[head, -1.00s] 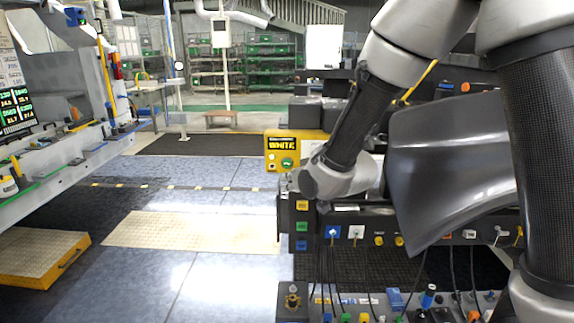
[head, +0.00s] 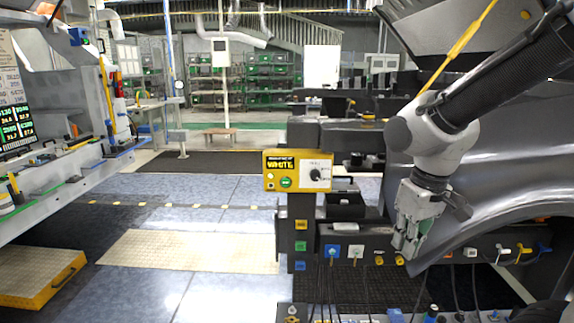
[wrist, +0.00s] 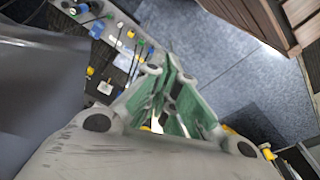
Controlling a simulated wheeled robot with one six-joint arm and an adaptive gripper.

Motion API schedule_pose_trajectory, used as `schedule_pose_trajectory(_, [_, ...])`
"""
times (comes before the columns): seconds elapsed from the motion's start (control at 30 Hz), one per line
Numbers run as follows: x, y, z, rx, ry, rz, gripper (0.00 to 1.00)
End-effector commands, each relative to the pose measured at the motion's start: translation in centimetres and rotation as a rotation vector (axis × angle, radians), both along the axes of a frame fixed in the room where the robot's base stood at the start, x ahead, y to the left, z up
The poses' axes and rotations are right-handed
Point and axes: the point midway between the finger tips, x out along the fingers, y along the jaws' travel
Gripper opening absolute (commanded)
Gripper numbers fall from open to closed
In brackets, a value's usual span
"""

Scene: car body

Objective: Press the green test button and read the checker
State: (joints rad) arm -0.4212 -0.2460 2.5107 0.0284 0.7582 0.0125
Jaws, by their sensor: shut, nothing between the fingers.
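The yellow checker (head: 326,176) sits on top of the dark fixture, left of my arm in the head view. Its small black display (head: 281,165) reads "WHITE" in yellow letters. The green test button (head: 285,183) is on its face below the display, with a dark knob (head: 315,174) to the right. My gripper (head: 408,252) points down in front of the grey fender, right of and below the checker, apart from it. In the wrist view the green-padded fingers (wrist: 172,80) are together with nothing between them. The checker is not clearly visible there.
A grey car fender (head: 487,185) stands close to the right of my gripper. A row of connectors, with blue (head: 333,251) and white (head: 356,251) ones, runs along the fixture below the checker. Open floor (head: 185,260) lies to the left.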

Motion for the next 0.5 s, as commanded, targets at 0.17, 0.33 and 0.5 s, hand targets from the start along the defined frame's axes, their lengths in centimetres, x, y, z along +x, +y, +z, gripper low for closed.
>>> schedule_pose_trajectory(0.17, [-5.4,-7.4,5.3,-0.004,-0.049,-0.177,0.00])
schedule_pose_trajectory(0.33, [-7.2,-10.8,8.5,0.025,-0.201,-0.319,0.00])
schedule_pose_trajectory(0.5, [-8.0,-12.3,9.7,0.029,-0.260,-0.392,0.00])
